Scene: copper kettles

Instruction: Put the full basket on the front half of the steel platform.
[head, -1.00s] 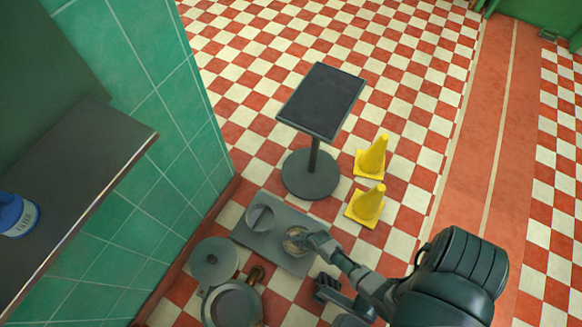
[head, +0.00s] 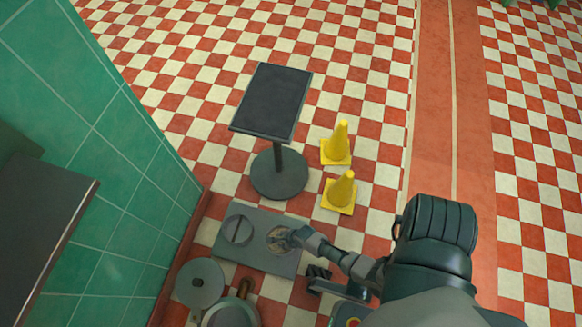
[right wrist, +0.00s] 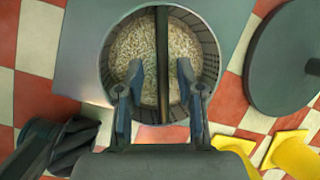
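The full basket (head: 272,235) is a round container filled with pale grain, on the right part of the grey steel platform (head: 256,261) on the floor. In the right wrist view the basket (right wrist: 135,45) has a dark bar handle (right wrist: 162,60) across its middle. My right gripper (head: 291,237) is over it. In the wrist view its fingers (right wrist: 161,85) are apart, one on each side of the handle, with gaps to it. My left gripper (head: 317,273) hangs right of the platform; its finger opening is unclear.
A grey round piece with a bar (head: 237,230) sits on the platform's left part. A round lid (head: 200,283) and a pot (head: 230,315) are nearer me. A black pedestal table (head: 272,100) and yellow cones (head: 337,145) stand beyond. A green tiled wall (head: 110,180) is left.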

